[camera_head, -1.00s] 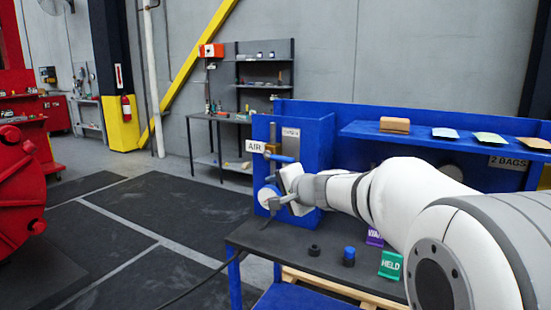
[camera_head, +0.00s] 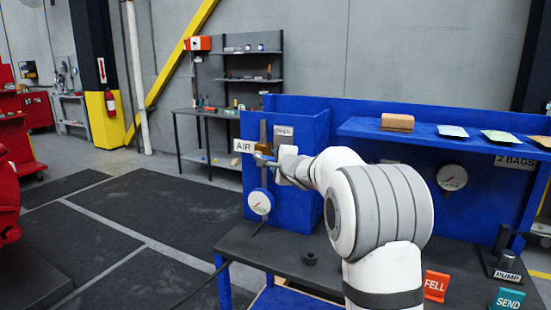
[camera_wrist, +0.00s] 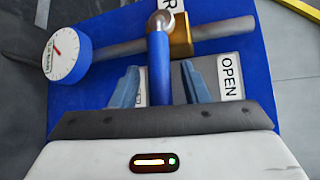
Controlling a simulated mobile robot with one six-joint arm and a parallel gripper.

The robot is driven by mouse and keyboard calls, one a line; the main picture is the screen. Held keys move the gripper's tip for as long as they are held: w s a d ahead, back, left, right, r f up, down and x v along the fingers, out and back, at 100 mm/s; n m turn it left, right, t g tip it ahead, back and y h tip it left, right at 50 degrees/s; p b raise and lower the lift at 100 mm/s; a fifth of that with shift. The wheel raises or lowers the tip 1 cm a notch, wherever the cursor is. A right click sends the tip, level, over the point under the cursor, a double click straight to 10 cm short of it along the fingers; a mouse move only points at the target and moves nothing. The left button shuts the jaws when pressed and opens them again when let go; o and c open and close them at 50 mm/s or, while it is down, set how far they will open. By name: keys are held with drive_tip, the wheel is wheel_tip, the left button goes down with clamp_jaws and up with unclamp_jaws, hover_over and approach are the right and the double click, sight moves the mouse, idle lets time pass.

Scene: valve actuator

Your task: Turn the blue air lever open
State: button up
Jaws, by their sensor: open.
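The blue air lever (camera_wrist: 159,75) shows in the wrist view, running from a silver hub on the brass valve body (camera_wrist: 180,36) toward my palm. It lies crosswise to the grey pipe (camera_wrist: 215,27). My gripper (camera_wrist: 160,70) is open, with one finger on each side of the lever and a visible gap on both sides. In the head view my gripper (camera_head: 273,160) is at the valve (camera_head: 264,146) on the blue panel, and largely hides the lever there. An OPEN label (camera_wrist: 230,77) is right of the fingers in the wrist view.
A pressure gauge (camera_head: 260,202) sits on the pipe below the valve, and the AIR sign (camera_head: 243,146) is beside it. The dark bench (camera_head: 275,246) holds a small black ring (camera_head: 310,258), FELL (camera_head: 436,286) and SEND (camera_head: 507,299) signs and a pump (camera_head: 504,265).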

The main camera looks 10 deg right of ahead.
drive_tip(key=shift+w+f, duration=0.1)
drive_tip(key=shift+w, duration=0.55)
drive_tip(key=shift+c, duration=0.3)
clamp_jaws()
